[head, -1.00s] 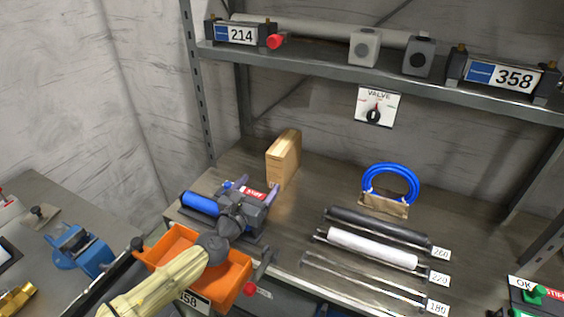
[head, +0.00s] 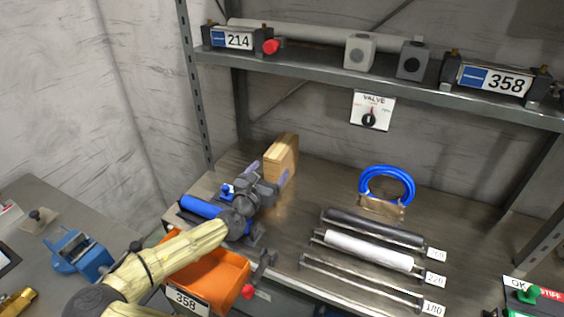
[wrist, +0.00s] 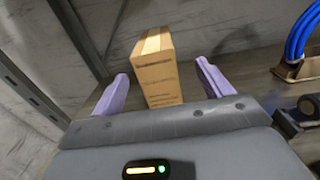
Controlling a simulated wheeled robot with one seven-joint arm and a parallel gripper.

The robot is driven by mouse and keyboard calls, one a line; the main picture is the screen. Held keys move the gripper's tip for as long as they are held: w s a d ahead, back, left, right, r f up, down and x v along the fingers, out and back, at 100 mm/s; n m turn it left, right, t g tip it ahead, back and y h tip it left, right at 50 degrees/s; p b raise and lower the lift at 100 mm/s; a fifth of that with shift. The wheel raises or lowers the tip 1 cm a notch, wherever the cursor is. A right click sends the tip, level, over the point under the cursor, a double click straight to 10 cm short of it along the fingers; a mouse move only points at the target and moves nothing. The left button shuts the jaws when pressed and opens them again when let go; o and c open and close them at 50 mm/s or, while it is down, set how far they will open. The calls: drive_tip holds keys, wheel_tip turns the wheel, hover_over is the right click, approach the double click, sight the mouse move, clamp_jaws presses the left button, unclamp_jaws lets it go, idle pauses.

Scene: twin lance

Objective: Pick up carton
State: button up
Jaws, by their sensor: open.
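The carton (head: 281,158) is a tan cardboard box standing upright on the bench near the back, below the shelf. It also shows in the wrist view (wrist: 156,70), between and a little beyond my two fingers. My gripper (head: 268,178) is open and empty just in front of the carton in the head view. In the wrist view my gripper (wrist: 163,88) has its two lilac fingers apart, with the carton's near end close to the fingertips. The carton's lower edge is partly hidden there by my gripper's body. I see no clear contact between finger and carton.
An orange bin (head: 222,274) labelled 358 hangs at the bench's front edge, below my arm. A blue roller (head: 201,207) lies left of my gripper. Blue coiled hose (head: 388,182) and several rollers lie to the right. A shelf (head: 380,84) runs above. Bench between carton and hose is clear.

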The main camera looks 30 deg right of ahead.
sight(274, 165)
drive_tip(key=shift+x, duration=1.95)
drive_tip(key=shift+d, duration=0.15)
drive_tip(key=shift+w+d+r+p, duration=0.15)
drive_tip(key=shift+w+d+p, duration=0.05)
drive_tip(key=shift+w+p, duration=0.15)
drive_tip(key=p+x, duration=0.1)
drive_tip(key=x, duration=0.3)
drive_tip(key=shift+w, duration=0.3)
drive_tip(key=shift+a, duration=0.1)
drive_tip(key=shift+c, duration=0.5)
drive_tip(key=shift+r, duration=0.1)
drive_tip(key=c, duration=1.6)
drive_tip(key=shift+o, duration=0.2)
